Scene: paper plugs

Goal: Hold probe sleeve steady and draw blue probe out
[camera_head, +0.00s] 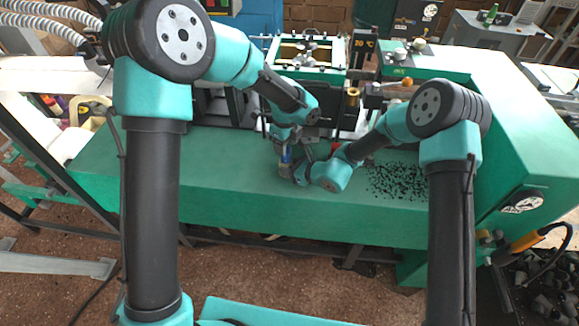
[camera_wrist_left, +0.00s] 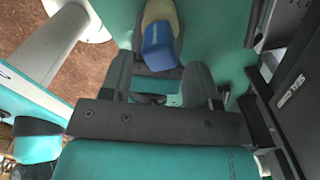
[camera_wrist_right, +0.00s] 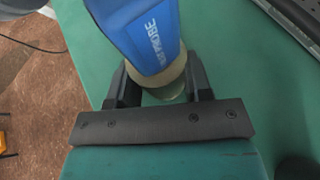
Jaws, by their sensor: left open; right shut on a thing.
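The blue probe (camera_head: 286,154) stands upright in its sleeve over the green bench top. In the right wrist view the probe (camera_wrist_right: 150,35) is large, with white lettering ending in PROBE, and its lower part is hidden in the tan sleeve (camera_wrist_right: 172,78). My right gripper (camera_wrist_right: 160,87) is shut on the sleeve; in the head view it (camera_head: 294,172) comes in low from the right. My left gripper (camera_wrist_left: 158,78) is open and empty, and the blue probe top (camera_wrist_left: 159,48) shows just beyond its fingertips, with the tan sleeve (camera_wrist_left: 160,12) behind it.
The green bench (camera_head: 225,180) has clear room left of the probe. Black scraps (camera_head: 397,181) lie scattered to the right. Machine parts with a brass-coloured piece (camera_head: 352,97) stand close behind my grippers. A dark machine part (camera_wrist_left: 295,90) is at the left wrist view's right edge.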

